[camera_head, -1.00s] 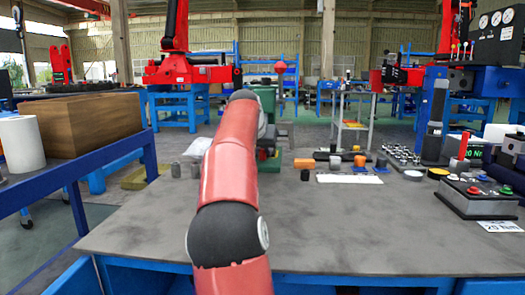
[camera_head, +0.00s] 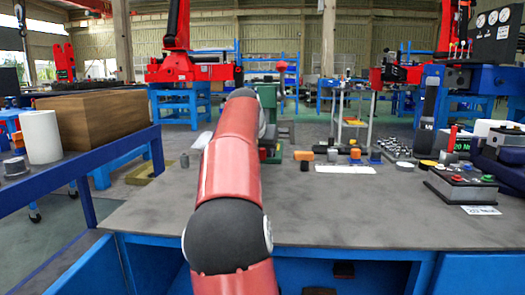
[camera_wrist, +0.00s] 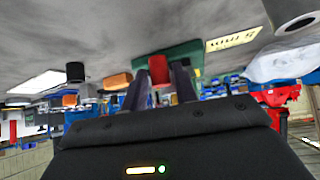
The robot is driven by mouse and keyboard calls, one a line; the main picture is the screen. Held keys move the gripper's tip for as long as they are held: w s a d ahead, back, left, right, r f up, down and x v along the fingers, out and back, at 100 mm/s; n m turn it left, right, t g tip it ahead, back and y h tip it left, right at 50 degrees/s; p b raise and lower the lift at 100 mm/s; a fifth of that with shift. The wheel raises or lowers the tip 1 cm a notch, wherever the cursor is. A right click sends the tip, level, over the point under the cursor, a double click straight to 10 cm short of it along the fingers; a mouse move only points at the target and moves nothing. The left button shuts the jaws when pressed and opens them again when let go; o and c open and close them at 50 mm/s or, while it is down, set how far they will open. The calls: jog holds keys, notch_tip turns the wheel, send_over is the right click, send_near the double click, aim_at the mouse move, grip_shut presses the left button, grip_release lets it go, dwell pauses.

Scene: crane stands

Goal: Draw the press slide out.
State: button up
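The green press (camera_head: 268,96) stands at the back of the grey workbench, mostly hidden behind my red arm. A red ball (camera_head: 281,66) shows at its upper right. In the wrist view, which appears upside down, the press's green base (camera_wrist: 183,52) lies ahead of the fingers. A red block (camera_wrist: 158,70) shows between the fingertips, with gaps on both sides; I cannot tell whether it is part of the slide. My gripper (camera_wrist: 159,76) is open, fingers apart and pointing at the press. In the head view my arm hides the gripper.
An orange block (camera_head: 303,155), a black cylinder (camera_head: 304,165) and a white sheet (camera_head: 345,169) lie right of the press. A control box (camera_head: 461,185) stands at the right. The bench's front middle (camera_head: 340,215) is clear. A blue rail (camera_head: 80,165) runs along the left.

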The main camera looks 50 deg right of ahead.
jog(key=shift+o, duration=1)
jog(key=p+v, duration=0.1)
jog(key=v, duration=0.6)
jog(key=shift+a+r, duration=0.25)
jog(key=shift+s, duration=0.1)
